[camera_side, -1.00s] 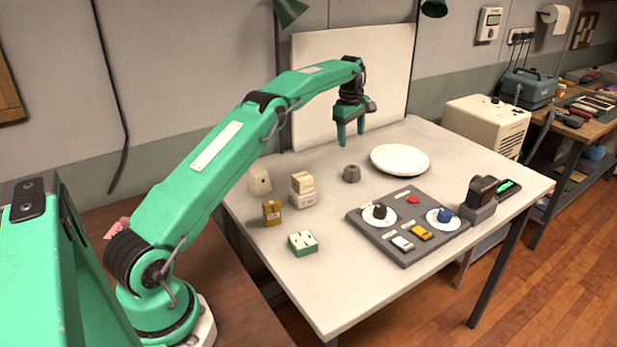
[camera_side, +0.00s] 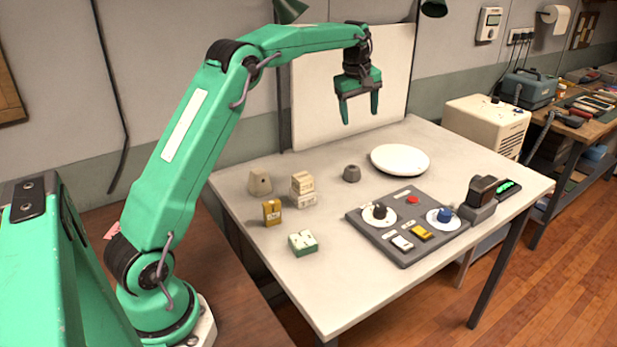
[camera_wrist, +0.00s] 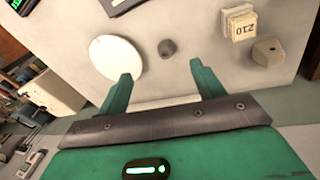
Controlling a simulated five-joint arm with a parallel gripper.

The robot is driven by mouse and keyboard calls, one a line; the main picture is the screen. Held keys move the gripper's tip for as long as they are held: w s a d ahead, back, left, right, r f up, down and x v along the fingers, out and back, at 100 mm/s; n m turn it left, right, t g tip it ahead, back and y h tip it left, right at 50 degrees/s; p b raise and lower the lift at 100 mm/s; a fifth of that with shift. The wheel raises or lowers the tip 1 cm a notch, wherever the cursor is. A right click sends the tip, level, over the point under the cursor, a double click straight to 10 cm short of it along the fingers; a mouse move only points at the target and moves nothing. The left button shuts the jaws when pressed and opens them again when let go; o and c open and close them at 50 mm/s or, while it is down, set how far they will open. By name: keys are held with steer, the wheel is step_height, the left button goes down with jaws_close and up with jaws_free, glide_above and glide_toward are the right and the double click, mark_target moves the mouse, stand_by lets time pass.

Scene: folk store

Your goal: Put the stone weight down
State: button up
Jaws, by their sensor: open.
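A small dark grey lump with a hollow in its top, which looks like the stone weight (camera_side: 352,173), stands on the pale table (camera_side: 330,225) left of the white round plate. In the wrist view the same stone weight (camera_wrist: 167,48) shows beyond and between the fingertips, touched by neither. My gripper (camera_side: 359,118) is raised well above the table, fingers pointing down, in front of the white board. It is open and empty, and its two fingers spread apart in the wrist view (camera_wrist: 160,74).
The white plate (camera_side: 400,160) lies right of the weight. A pale block with a hole (camera_side: 260,183), stacked cream blocks (camera_side: 303,187), an amber block (camera_side: 272,212) and a green-and-white block (camera_side: 303,242) stand left. A grey control panel (camera_side: 380,243) lies in front. The table's near left is bare.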

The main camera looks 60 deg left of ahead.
steer(key=s+d+r+m+t, duration=0.1)
steer(key=s+d+r+m, duration=0.4)
steer(key=s, duration=0.4)
steer(key=s+d+r+m+t, duration=0.1)
steer(key=s+d+r+m, duration=0.2)
steer(key=s+d, duration=0.45)
steer(key=s+d+f+m, duration=0.2)
steer(key=s+f+m, duration=0.2)
steer(key=s, duration=0.6)
steer(key=s+d+f+m+t, duration=0.1)
steer(key=s+d+f+m, duration=0.2)
steer(key=s, duration=0.7)
steer(key=shift+d+f+m+h, duration=0.25)
steer(key=shift+f+m+h, duration=0.15)
steer(key=shift+f, duration=0.15)
